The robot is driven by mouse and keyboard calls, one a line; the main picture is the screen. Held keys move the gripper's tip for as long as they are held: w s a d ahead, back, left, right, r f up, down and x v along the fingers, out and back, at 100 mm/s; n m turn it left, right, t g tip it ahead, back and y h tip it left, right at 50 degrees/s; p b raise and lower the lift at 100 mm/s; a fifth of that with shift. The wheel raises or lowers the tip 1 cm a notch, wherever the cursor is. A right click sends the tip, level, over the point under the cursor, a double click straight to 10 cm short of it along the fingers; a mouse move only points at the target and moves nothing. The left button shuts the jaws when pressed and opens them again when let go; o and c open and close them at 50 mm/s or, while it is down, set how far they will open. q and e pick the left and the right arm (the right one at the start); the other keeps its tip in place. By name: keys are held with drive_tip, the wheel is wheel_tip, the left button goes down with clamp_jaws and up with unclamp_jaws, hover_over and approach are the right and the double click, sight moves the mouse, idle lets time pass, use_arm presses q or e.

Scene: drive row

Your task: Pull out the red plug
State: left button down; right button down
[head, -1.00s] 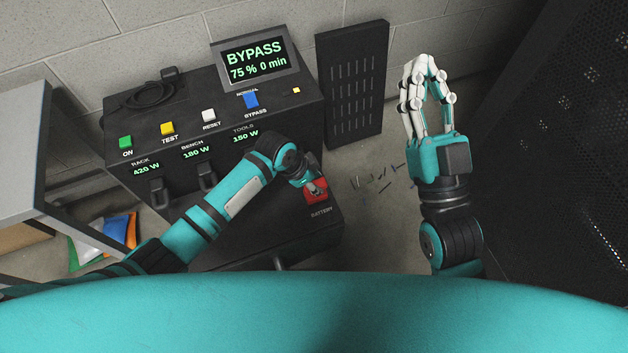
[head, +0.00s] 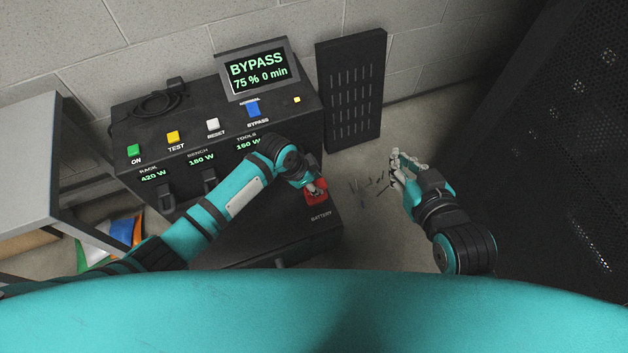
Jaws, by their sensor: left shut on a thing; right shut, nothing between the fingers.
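The red plug (head: 317,196) sits at the right end of the black unit (head: 270,225), above the BATTERY label. My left gripper (head: 312,188) reaches down at the red plug and is shut on it; its fingers partly cover the plug. I cannot tell how deep the plug sits in its socket. My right gripper (head: 398,168) is shut and empty, apart from the unit, over the floor to its right.
The unit's screen (head: 258,70) reads BYPASS, 75 %, 0 min. Green, yellow, white and blue switches line its top. A black slotted panel (head: 350,90) leans at the wall. A dark perforated cabinet (head: 560,150) stands at right.

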use_arm(q)
drive_tip(key=shift+w+r, duration=0.1)
drive_tip(key=shift+r, duration=0.15)
drive_tip(key=c, duration=1.1)
unclamp_jaws()
drive_tip(key=shift+o, duration=0.7)
drive_tip(key=v, duration=1.2)
drive_tip(key=shift+f, duration=0.1)
